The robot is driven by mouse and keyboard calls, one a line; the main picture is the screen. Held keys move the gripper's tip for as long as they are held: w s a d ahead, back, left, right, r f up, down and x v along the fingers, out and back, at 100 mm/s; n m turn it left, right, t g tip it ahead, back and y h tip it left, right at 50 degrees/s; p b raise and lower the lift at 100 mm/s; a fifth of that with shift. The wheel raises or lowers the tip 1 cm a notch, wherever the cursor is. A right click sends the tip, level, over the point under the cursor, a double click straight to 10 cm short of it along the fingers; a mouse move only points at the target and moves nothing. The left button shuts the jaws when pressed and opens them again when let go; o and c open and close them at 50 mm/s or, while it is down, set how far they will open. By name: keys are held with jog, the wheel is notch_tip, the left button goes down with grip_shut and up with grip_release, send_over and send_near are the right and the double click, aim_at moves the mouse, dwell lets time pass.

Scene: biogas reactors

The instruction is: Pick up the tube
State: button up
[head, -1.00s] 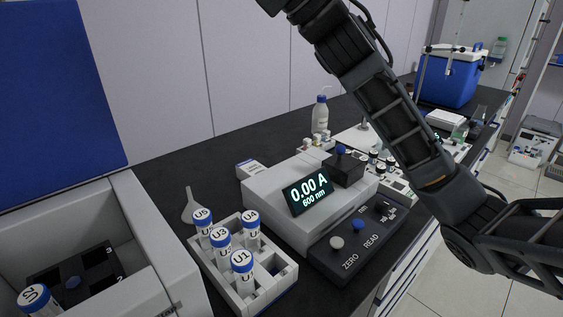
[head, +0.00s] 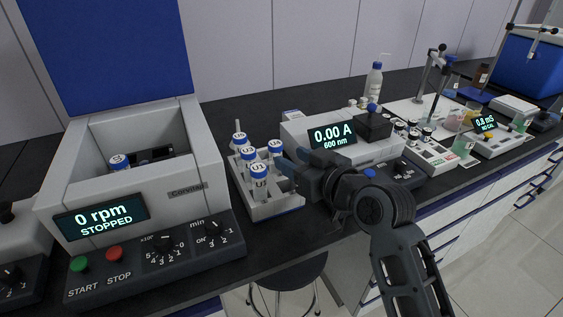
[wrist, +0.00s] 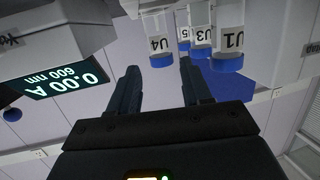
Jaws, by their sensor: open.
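Several blue-capped tubes stand in a white rack (head: 277,211). They are tube U1 (head: 259,181), tube U3 (head: 248,154), tube U4 (head: 275,149) and tube U5 (head: 239,138). My gripper (head: 296,169) is just right of the rack in the head view, its fingers pointing left toward the tubes. In the wrist view my gripper (wrist: 158,78) is open and empty, and the tubes show upside down. Tube U4 (wrist: 158,35) lies ahead, roughly in line with the gap; tube U1 (wrist: 229,38) is further right. Whether a finger touches a tube cannot be told.
A centrifuge (head: 200,150) with its lid up stands left of the rack, a blue-capped tube (head: 119,163) inside. A photometer (head: 300,132) reading 0.00 A stands close behind my gripper. A stool (head: 290,270) is below the bench's front edge.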

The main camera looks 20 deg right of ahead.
aim_at(280, 151)
jog(key=p+x, duration=0.1)
jog(key=x, duration=0.6)
jog(key=shift+w+a+r, duration=0.1)
jog(key=shift+w, duration=0.1)
jog(key=shift+c, duration=0.5)
jog(key=c, duration=0.6)
